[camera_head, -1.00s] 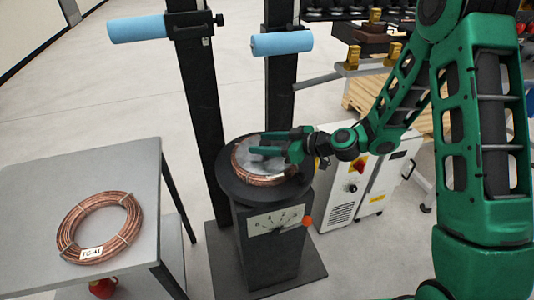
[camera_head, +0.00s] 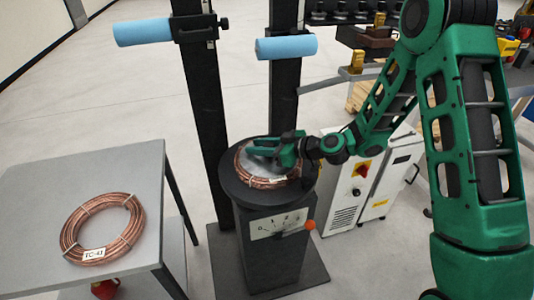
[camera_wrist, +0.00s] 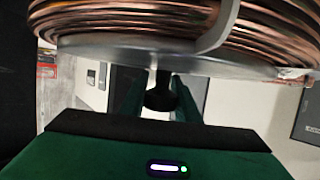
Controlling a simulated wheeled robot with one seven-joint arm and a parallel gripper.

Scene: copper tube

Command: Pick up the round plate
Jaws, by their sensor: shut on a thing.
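The round plate is a grey disc (camera_head: 266,165) lying on a copper tube coil (camera_head: 242,165) on the black round stand. Its rim shows in the wrist view (camera_wrist: 120,56) against the coil (camera_wrist: 130,22). A dark knob (camera_wrist: 159,98) stands out from the middle of the plate. My gripper (camera_head: 268,149) is above the plate, and its two green fingers (camera_wrist: 158,92) are shut on the knob from both sides. The plate looks level and still appears against the coil. My fingers partly hide the plate in the head view.
The black stand (camera_head: 268,250) carries a dial with an orange knob. A grey table (camera_head: 55,185) at left holds another copper coil (camera_head: 103,228) labelled TC-41. Two black posts with blue rollers (camera_head: 286,47) rise behind the stand. A white cabinet (camera_head: 347,187) stands at right.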

